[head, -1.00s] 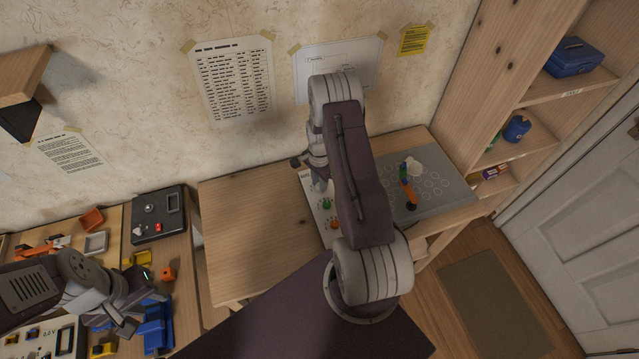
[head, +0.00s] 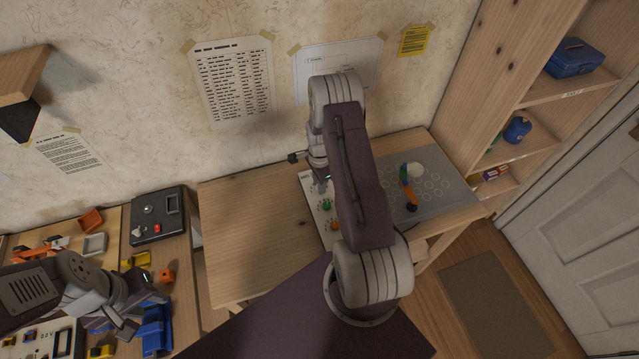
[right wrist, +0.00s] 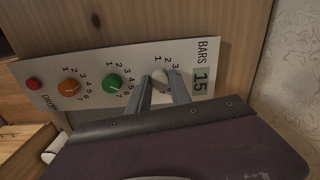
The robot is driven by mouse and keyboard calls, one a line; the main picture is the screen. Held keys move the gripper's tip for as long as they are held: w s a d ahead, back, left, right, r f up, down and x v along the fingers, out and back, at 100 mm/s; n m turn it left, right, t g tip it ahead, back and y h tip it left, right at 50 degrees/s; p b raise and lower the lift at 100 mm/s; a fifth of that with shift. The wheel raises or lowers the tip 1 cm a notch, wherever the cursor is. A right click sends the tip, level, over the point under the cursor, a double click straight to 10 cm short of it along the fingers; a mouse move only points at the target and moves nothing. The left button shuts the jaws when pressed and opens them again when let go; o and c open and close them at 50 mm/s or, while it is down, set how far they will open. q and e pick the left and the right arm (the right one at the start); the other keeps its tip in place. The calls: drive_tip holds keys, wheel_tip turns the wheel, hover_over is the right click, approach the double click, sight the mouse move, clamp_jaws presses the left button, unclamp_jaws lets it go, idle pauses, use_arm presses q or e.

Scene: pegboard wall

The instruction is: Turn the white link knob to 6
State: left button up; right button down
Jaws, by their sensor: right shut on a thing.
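The white knob (right wrist: 160,79) sits on a pale control panel (right wrist: 135,55), beside the word BARS and a small display reading 15. My right gripper (right wrist: 161,86) is shut on this knob, one finger on each side. The fingers hide part of its dial, and I cannot read where it points. In the head view my right gripper (head: 322,183) is at the far end of the panel (head: 311,190), and my arm covers much of the panel. My left gripper (head: 148,288) hangs over the left table, away from the panel; its fingers are too unclear to judge.
A green knob (right wrist: 112,83), an orange knob (right wrist: 69,88) and a red button (right wrist: 34,85) share the panel. A grey mat (head: 445,180) with coloured pieces lies right of it. The wooden tabletop (head: 245,230) to its left is clear.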

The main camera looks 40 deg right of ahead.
drive_tip(key=c, duration=1.2)
unclamp_jaws()
drive_tip(key=shift+o, duration=0.2)
wheel_tip(320, 180, up, 9)
drive_tip(key=b, duration=0.1)
drive_tip(key=shift+r, duration=0.1)
